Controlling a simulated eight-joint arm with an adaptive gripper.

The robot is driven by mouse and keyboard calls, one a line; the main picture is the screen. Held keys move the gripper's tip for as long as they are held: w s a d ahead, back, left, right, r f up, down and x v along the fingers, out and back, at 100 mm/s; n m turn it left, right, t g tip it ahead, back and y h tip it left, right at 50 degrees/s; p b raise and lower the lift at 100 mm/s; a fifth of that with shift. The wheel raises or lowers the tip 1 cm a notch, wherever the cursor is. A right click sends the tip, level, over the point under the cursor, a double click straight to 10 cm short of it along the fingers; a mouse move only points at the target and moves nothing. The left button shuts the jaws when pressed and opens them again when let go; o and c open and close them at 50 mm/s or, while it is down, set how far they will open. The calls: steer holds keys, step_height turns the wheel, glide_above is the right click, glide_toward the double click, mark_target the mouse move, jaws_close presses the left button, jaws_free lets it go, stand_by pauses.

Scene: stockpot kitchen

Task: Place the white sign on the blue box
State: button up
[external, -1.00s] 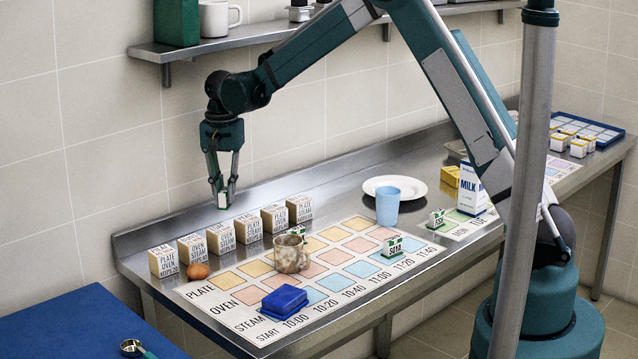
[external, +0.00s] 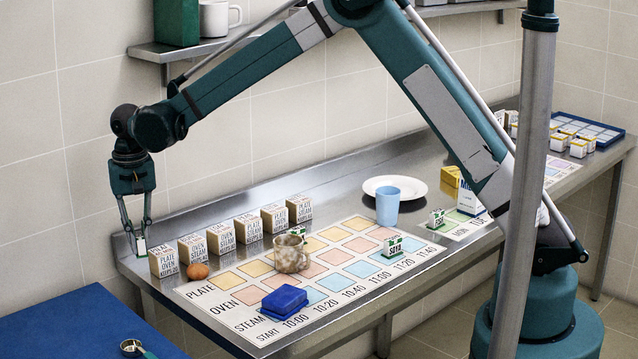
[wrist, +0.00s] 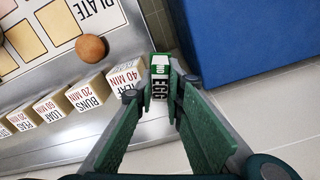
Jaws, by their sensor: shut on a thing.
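My gripper (external: 138,238) is shut on a small white sign (external: 141,246) with a green edge, at the left end of the steel counter. A blue box (external: 284,301) lies on the printed chart (external: 215,297), to the right of and nearer the camera than my gripper. Similar white signs with green bases stand at the mug (external: 297,231), on the chart's right side (external: 392,248) and beyond it (external: 436,219).
A row of labelled cartons (external: 220,238) stands along the counter's back, just right of my gripper. A mug (external: 291,255), blue cup (external: 387,207) and plate (external: 394,187) stand further right. A blue surface (external: 75,325) is at lower left.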

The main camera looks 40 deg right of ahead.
steer(key=s+a+n, duration=0.2)
steer(key=s+a, duration=0.3)
steer(key=a, duration=0.4)
steer(key=s+a+n, duration=0.2)
steer(key=s+a, duration=0.3)
steer(key=a, duration=0.5)
steer(key=shift+f, duration=0.3)
glide_above(103, 331)
steer(key=shift+f+b, duration=0.4)
steer(key=shift+f, duration=2.75)
steer(key=shift+f, duration=0.1)
steer(key=shift+f, duration=1.75)
steer(key=shift+f, duration=0.15)
steer(key=o, duration=0.8)
steer(key=shift+o, duration=0.2)
